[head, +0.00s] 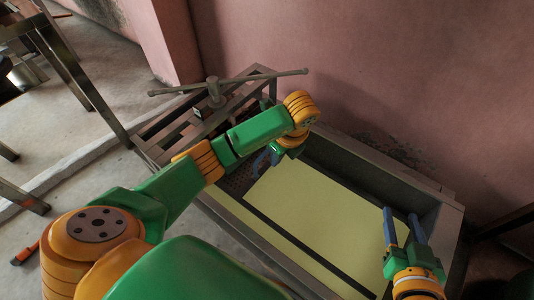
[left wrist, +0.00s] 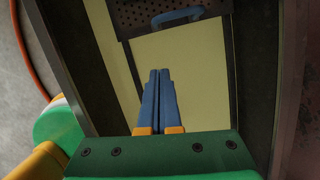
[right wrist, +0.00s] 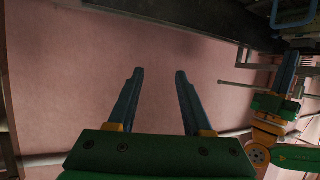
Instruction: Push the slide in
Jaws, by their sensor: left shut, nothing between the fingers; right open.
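The slide appears to be a dark perforated plate (left wrist: 150,14) with a blue arched handle (left wrist: 177,17) at the top of the left wrist view. The handle (head: 262,160) shows partly in the head view, beside my left wrist. My left gripper (left wrist: 160,72) is shut and empty, with its fingertips pointing toward the handle and apart from it in the picture. In the head view its fingers are hidden behind the wrist. My right gripper (head: 403,212) is open and empty over the right end of the trough; its open fingers (right wrist: 158,72) face the wall.
A grey metal trough (head: 340,165) holds a pale yellow-green sheet or surface (head: 325,215). A slatted frame with a long-armed turn handle (head: 235,82) stands at its far left end. A pink wall (head: 400,70) closes off the back.

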